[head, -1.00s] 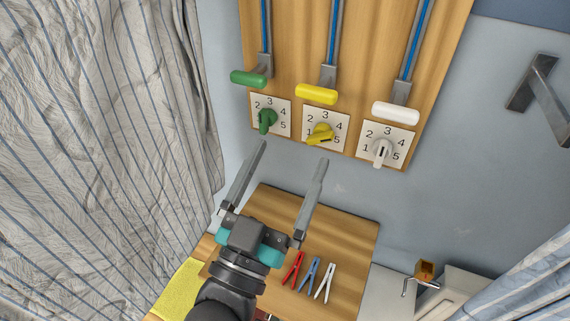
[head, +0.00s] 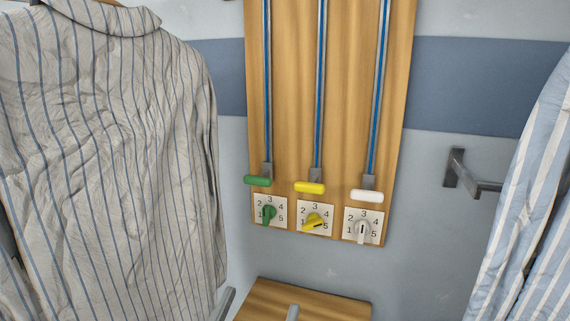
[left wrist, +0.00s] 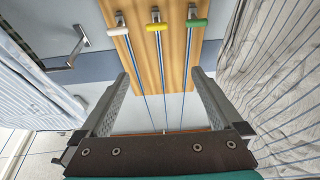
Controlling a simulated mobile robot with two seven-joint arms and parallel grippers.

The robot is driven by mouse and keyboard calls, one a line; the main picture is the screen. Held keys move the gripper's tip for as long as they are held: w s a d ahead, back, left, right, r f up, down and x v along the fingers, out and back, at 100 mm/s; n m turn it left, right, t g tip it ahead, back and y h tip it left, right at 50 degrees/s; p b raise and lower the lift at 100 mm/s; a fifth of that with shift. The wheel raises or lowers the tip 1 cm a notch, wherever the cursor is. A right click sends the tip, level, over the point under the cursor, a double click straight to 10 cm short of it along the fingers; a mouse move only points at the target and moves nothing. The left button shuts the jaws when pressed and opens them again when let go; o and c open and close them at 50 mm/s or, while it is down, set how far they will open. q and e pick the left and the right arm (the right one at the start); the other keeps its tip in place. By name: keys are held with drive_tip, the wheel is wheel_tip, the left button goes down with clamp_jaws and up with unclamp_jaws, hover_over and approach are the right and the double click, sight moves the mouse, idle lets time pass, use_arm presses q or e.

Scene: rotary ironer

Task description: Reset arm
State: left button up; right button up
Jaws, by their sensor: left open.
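My left gripper (head: 258,307) shows only as two finger tips at the bottom edge of the head view, in front of the wooden shelf. In the left wrist view its two fingers (left wrist: 160,76) are wide apart with nothing between them touching. The wooden panel (head: 345,90) ahead carries green (head: 258,181), yellow (head: 310,187) and white (head: 367,196) slider handles at the bottom of blue-lined tracks. Below them are a green knob (head: 268,213), a yellow knob (head: 313,222) and a white knob (head: 362,231) on numbered plates. My right gripper is not in view.
A striped shirt (head: 110,150) hangs close on the left, and blue striped cloth (head: 530,190) on the right. A grey metal bracket (head: 457,175) sticks out of the wall. The wooden shelf (head: 330,300) lies below the panel.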

use_arm(q)
drive_tip(key=w+a+f+n+g+y, duration=0.1)
drive_tip(key=a+f+g+y, duration=0.1)
drive_tip(key=f+g, duration=0.35)
drive_tip(key=a+f+g+y, duration=0.2)
drive_tip(key=a+f, duration=0.1)
drive_tip(key=f, duration=0.5)
drive_tip(key=s+a+f+g+y, duration=0.1)
drive_tip(key=s+a+f+g, duration=0.35)
drive_tip(key=s+f, duration=0.2)
drive_tip(key=s+a+f+g+y, duration=0.1)
drive_tip(key=s+a+f+g, duration=0.2)
drive_tip(key=s+f+g, duration=0.3)
drive_tip(key=s+f, duration=0.3)
drive_tip(key=f, duration=1.9)
drive_tip(key=s+a+f+g, duration=0.1)
drive_tip(key=s+a+f, duration=0.1)
drive_tip(key=s+f, duration=1)
drive_tip(key=shift+s+f+g, duration=0.2)
drive_tip(key=shift+s+g, duration=0.2)
drive_tip(key=shift+s, duration=1.25)
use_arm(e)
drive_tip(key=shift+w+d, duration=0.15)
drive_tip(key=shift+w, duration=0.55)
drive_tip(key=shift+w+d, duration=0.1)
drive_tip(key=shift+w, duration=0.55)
